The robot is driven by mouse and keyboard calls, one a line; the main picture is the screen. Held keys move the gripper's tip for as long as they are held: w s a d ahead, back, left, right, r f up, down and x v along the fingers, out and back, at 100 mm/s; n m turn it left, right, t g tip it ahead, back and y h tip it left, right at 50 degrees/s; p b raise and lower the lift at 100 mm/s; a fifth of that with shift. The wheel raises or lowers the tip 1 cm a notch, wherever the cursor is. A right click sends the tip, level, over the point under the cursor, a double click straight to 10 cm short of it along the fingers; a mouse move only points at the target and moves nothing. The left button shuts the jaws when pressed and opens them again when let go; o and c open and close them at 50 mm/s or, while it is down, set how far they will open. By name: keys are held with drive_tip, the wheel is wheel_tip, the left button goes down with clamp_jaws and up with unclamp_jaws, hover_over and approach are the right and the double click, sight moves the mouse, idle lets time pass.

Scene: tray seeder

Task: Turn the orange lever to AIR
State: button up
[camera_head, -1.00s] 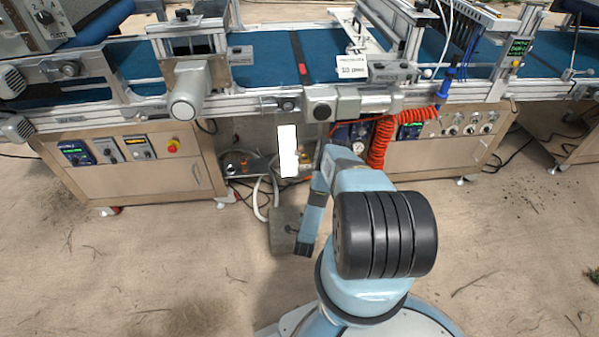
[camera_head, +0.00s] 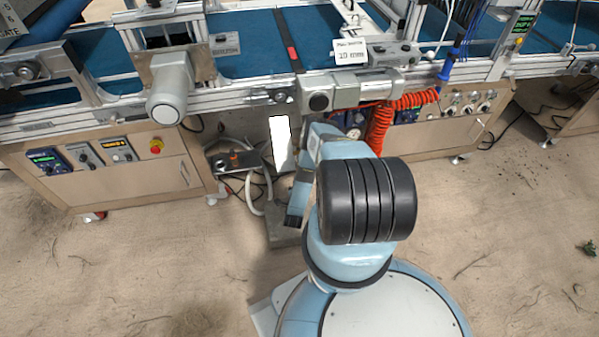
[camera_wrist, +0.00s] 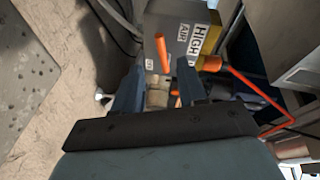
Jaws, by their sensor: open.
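The orange lever (camera_wrist: 161,53) shows in the wrist view as a short orange bar in front of a grey box (camera_wrist: 173,18). The box carries white labels, one reading AIR (camera_wrist: 183,33) and one reading HIGH (camera_wrist: 203,40). A third label is partly hidden near the lever's lower end. My gripper (camera_wrist: 160,66) is open, with one finger on each side of the lever as seen from the wrist. I cannot tell whether either finger touches it. In the head view I cannot make out the lever for certain.
A blue conveyor (camera_head: 330,30) on a metal frame runs across the back. Wooden cabinets (camera_head: 120,185) stand below it. A coiled orange hose (camera_head: 379,130) hangs beside my arm. An orange-red line (camera_wrist: 250,88) runs right of my gripper. The floor in front is mostly open.

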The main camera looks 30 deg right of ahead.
drive_tip(key=x, duration=0.8)
drive_tip(key=shift+w+d, duration=0.2)
drive_tip(key=shift+w, duration=0.05)
drive_tip(key=shift+c, duration=0.5)
clamp_jaws()
